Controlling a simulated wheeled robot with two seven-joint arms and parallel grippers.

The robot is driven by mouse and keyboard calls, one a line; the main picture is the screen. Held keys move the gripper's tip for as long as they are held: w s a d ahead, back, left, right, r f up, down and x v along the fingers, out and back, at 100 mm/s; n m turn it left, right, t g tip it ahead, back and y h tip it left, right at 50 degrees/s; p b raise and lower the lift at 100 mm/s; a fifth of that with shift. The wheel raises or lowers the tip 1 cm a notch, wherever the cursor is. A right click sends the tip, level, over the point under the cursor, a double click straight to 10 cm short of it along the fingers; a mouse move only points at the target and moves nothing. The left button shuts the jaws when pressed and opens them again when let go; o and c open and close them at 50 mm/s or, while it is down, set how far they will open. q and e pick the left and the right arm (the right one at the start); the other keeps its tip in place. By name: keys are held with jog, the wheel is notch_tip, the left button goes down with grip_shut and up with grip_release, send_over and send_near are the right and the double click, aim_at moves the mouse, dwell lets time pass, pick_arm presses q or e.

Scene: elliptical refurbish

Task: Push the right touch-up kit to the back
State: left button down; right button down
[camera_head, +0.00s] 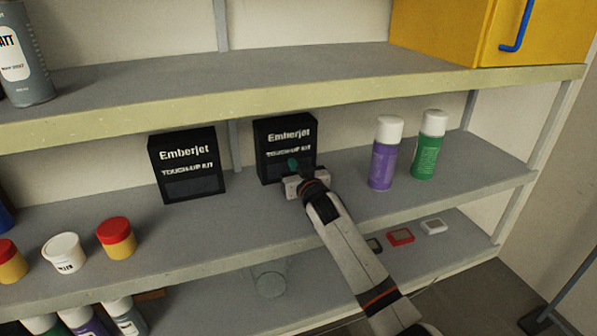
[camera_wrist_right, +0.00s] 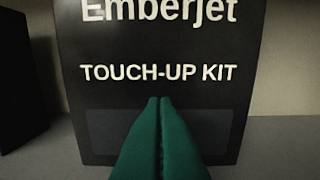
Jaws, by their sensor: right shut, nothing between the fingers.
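The right touch-up kit (camera_head: 285,135) is a black upright box with white "Emberjet TOUCH-UP KIT" lettering on the middle shelf. It fills most of the right wrist view (camera_wrist_right: 160,45). The left touch-up kit (camera_head: 187,165), a similar box, stands to its left and its dark edge shows in the wrist view (camera_wrist_right: 22,80). My right gripper (camera_head: 293,163) is shut and empty, its green fingertips (camera_wrist_right: 155,100) together in front of the right kit's lower front face. I cannot tell whether they touch it. My left gripper is not in view.
A purple spray can (camera_head: 384,155) and a green spray can (camera_head: 428,145) stand to the right of my arm. Red-lidded jars (camera_head: 116,237) and a white jar (camera_head: 64,253) stand at the front left. The upper shelf (camera_head: 250,85) overhangs the kits.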

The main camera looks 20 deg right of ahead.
jog(key=shift+s+r+p, duration=0.25)
jog(key=shift+s+p, duration=0.5)
jog(key=shift+s, duration=0.5)
jog(key=shift+s+d+p, duration=0.1)
jog(key=shift+s+p, duration=1.3)
jog(key=shift+s, duration=0.9)
jog(key=shift+s+f+p, duration=0.15)
jog(key=shift+s+p, duration=0.45)
jog(key=shift+s, duration=0.8)
